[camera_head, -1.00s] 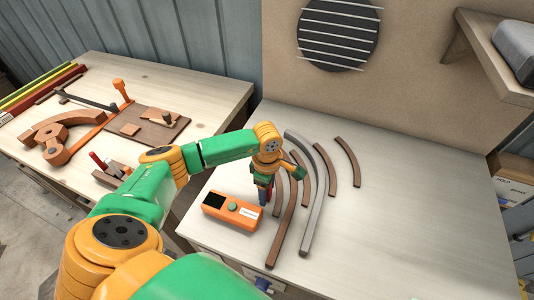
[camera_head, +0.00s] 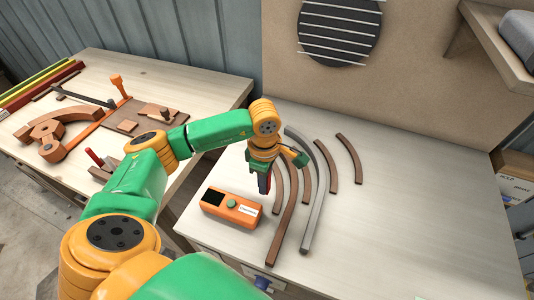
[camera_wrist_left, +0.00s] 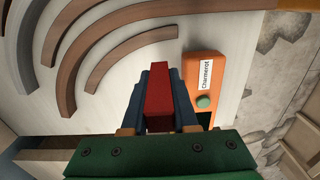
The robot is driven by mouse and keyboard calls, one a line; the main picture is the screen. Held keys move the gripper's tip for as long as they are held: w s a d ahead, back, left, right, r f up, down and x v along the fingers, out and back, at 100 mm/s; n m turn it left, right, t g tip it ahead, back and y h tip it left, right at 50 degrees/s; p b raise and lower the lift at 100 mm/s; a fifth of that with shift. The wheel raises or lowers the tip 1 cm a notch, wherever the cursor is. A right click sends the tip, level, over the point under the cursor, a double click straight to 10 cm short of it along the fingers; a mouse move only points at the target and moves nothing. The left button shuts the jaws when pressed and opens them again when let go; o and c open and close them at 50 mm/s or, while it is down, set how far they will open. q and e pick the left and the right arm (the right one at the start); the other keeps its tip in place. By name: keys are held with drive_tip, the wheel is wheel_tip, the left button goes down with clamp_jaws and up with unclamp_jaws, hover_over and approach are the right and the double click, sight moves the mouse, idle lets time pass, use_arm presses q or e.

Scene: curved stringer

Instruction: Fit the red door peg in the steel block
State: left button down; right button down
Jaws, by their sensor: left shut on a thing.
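My left gripper (camera_head: 264,184) is shut on a red peg, which shows clearly between the two dark blue fingers in the left wrist view (camera_wrist_left: 158,95). The gripper points down over the right bench, just behind the orange box and beside the curved wooden strips. In the left wrist view the peg is a straight red bar held clear of the pale benchtop. I cannot make out a steel block in either view. My right gripper is not in view.
An orange box (camera_head: 240,213) with a green button stands near the bench's left front. Several curved brown strips (camera_head: 284,222) and a grey curved strip (camera_head: 308,222) lie beside it. The left bench (camera_head: 205,92) carries wooden parts. The right bench's right side is clear.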

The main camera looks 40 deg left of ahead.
use_arm(q)
drive_tip(key=s+r, duration=0.2)
drive_tip(key=s+d+r+b, duration=0.1)
drive_tip(key=s+r, duration=0.1)
drive_tip(key=shift+s+r, duration=0.15)
drive_tip(key=shift+r, duration=0.05)
drive_tip(key=s+d+r+b, duration=0.15)
drive_tip(key=s+r, duration=0.25)
drive_tip(key=s, duration=0.4)
drive_tip(key=w+d+m, duration=0.2)
drive_tip(key=w+m, duration=0.1)
drive_tip(key=m, duration=0.7)
drive_tip(key=w+d+m, duration=0.2)
drive_tip(key=w+m, duration=0.2)
drive_tip(key=m, duration=0.6)
drive_tip(key=shift+d+r+m, duration=0.2)
drive_tip(key=shift+d+m, duration=0.1)
drive_tip(key=shift+d, duration=0.1)
